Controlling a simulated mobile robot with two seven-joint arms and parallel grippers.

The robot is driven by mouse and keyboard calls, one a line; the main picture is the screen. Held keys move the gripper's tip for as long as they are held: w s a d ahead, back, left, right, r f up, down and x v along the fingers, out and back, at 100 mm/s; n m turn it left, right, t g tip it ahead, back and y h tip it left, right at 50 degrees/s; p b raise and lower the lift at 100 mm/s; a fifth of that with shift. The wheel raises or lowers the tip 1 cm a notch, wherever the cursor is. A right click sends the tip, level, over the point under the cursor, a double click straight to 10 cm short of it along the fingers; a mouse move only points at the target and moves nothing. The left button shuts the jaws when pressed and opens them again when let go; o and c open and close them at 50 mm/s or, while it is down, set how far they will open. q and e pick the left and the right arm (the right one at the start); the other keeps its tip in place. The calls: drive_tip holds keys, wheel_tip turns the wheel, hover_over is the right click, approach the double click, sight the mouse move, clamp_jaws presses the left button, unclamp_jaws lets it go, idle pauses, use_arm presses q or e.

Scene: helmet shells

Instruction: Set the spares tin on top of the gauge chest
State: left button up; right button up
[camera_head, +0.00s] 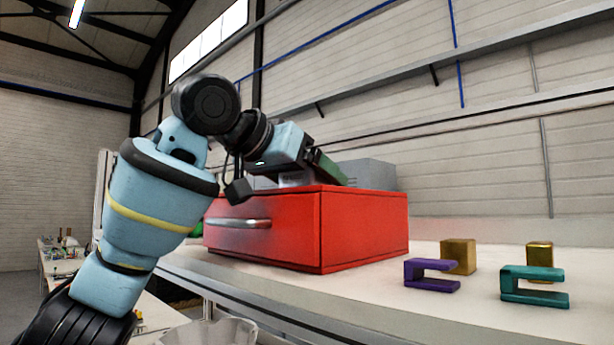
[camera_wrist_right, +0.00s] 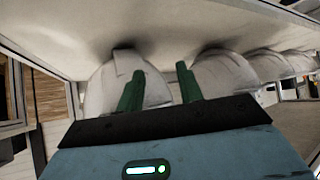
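The red gauge chest (camera_head: 365,228) stands on the pale bench in the head view, with a silver handle (camera_head: 238,223) on its drawer front. My left gripper (camera_head: 332,172) reaches in over the chest's top toward the back; its green fingers are seen from the side, so their opening is unclear. A grey box-like thing (camera_head: 372,174) shows behind the fingers. A paler grey piece (camera_head: 297,178) shows below the gripper; I cannot tell whether they are one thing or which is the spares tin. My right gripper (camera_wrist_right: 160,82) is open and empty in the right wrist view.
Right of the chest stand a purple clamp-shaped piece (camera_head: 431,275), a teal one (camera_head: 534,287) and two brass blocks (camera_head: 458,256) (camera_head: 540,251). A clear bowl (camera_head: 215,331) is at the lower front. Several white helmet shells (camera_wrist_right: 225,76) lie beyond my right gripper.

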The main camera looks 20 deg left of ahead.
use_arm(q)
drive_tip(key=shift+r, duration=0.1)
drive_tip(key=shift+s+r, duration=0.1)
drive_tip(key=shift+r, duration=0.05)
drive_tip(key=v, duration=1.1)
drive_tip(key=shift+s+a+r, duration=0.15)
drive_tip(key=shift+s+a, duration=0.05)
drive_tip(key=shift+s, duration=0.15)
